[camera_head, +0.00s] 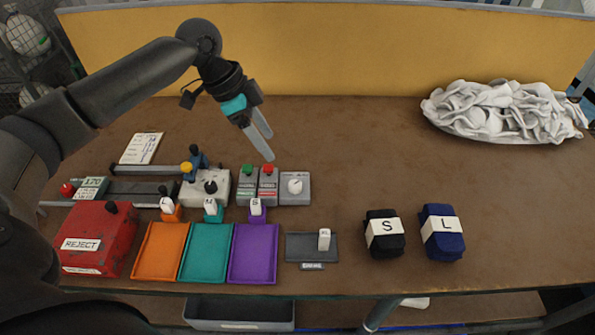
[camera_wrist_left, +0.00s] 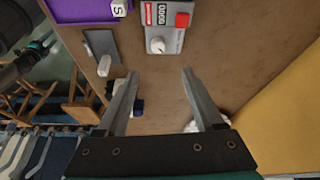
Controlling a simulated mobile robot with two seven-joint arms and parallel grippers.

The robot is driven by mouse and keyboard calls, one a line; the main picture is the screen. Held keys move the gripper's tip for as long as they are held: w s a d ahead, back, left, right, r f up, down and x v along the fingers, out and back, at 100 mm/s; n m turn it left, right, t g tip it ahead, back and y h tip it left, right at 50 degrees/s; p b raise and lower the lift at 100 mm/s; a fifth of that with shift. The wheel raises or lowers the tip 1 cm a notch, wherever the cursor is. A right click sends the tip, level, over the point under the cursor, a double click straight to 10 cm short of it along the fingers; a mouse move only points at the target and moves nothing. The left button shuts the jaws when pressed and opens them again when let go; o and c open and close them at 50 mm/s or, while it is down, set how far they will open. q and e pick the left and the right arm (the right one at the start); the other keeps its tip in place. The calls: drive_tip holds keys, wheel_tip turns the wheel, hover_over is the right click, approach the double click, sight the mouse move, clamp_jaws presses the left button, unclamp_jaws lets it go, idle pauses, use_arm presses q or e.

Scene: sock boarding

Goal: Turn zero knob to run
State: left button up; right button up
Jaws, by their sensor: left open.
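A grey box (camera_head: 307,198) with a round white knob (camera_head: 295,186) stands at the right end of the row of devices on the brown table. The white knob also shows in the left wrist view (camera_wrist_left: 157,46), just beyond my fingertips and roughly between them. Any marks around the knob are too small to read. My left gripper (camera_head: 269,147) is open and empty, above and behind the knob box, apart from it. Its two spread fingers also show in the left wrist view (camera_wrist_left: 160,73). My right gripper is not in view.
Beside the knob box stand counters with a red button (camera_head: 268,170) and a green button (camera_head: 247,170). Orange (camera_head: 140,270), teal (camera_head: 187,275) and purple (camera_head: 235,275) trays lie in front. Black (camera_head: 384,245) and blue (camera_head: 441,245) bundles sit right. The table's middle is clear.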

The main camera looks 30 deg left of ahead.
use_arm(q)
drive_tip(key=b, duration=0.1)
approach(294, 184)
drive_tip(key=b+x, duration=0.2)
drive_tip(key=x, duration=0.5)
drive_tip(key=shift+w+d+f, duration=0.1)
drive_tip(key=shift+w+f, duration=0.05)
drive_tip(key=shift+f, duration=0.1)
drive_tip(key=shift+w+d+f, duration=0.1)
drive_tip(key=shift+d+f, duration=0.05)
drive_tip(key=shift+f, duration=0.3)
drive_tip(key=c, duration=0.8)
clamp_jaws()
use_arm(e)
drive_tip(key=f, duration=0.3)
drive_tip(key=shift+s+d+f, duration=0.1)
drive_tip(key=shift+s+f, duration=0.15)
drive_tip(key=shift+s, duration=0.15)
